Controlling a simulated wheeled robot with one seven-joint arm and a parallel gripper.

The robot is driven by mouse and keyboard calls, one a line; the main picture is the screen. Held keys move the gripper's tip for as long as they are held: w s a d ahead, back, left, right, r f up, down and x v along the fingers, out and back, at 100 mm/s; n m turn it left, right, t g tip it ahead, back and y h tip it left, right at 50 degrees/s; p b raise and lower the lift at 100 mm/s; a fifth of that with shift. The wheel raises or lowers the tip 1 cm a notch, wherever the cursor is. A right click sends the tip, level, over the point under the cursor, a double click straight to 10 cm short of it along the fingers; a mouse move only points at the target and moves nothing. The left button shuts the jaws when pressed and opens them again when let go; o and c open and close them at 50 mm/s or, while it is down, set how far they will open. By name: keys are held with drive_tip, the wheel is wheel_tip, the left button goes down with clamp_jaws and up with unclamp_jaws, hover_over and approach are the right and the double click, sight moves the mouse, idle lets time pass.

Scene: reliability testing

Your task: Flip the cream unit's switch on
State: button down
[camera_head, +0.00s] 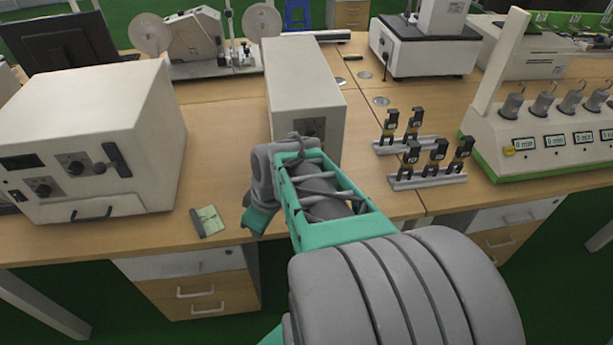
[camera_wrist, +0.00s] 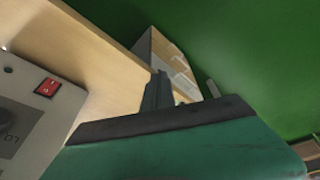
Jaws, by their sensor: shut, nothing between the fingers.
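The cream unit (camera_head: 300,75), a long box with a dark knob plate on its front, stands in the middle of the bench. My arm hides part of its front in the head view. In the wrist view a light panel (camera_wrist: 62,112), seemingly its front, shows at the left with a red rocker switch (camera_wrist: 47,88) and part of a knob. I cannot tell which way the switch is set. My gripper (camera_head: 257,218) is in front of the unit near the bench's front edge, apart from the switch. It is shut and empty; its dark fingers (camera_wrist: 157,88) show in the wrist view.
A larger cream box (camera_head: 110,105) with knobs and a handle stands left. A small green-and-grey item (camera_head: 208,220) lies near the bench edge. Right are racks of small black-and-yellow parts (camera_head: 430,178) and a white multi-station tester (camera_head: 550,160). Bare wood shows left of the unit.

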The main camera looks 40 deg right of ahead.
drive_tip(key=s+d+r+n+t+p, duration=0.2)
drive_tip(key=d, duration=0.6)
drive_tip(key=s+d+r+n+t+p, duration=0.2)
drive_tip(key=d+r+n+p, duration=0.1)
drive_tip(key=d, duration=0.6)
drive_tip(key=shift+s+d+n, duration=0.2)
drive_tip(key=shift+s+n, duration=0.1)
drive_tip(key=shift+s, duration=0.05)
drive_tip(key=shift+r, duration=0.1)
drive_tip(key=x, duration=0.9)
drive_tip(key=shift+w+f+p, duration=0.15)
drive_tip(key=shift+f+p, duration=0.15)
drive_tip(key=shift+f, duration=0.05)
drive_tip(key=w, duration=0.1)
drive_tip(key=w+d, duration=0.2)
drive_tip(key=shift+d+f+p, duration=0.1)
drive_tip(key=shift+f+p, duration=0.2)
drive_tip(key=shift+p, duration=0.1)
drive_tip(key=shift+w+d, duration=0.15)
drive_tip(key=shift+w, duration=0.1)
drive_tip(key=shift+h, duration=0.3)
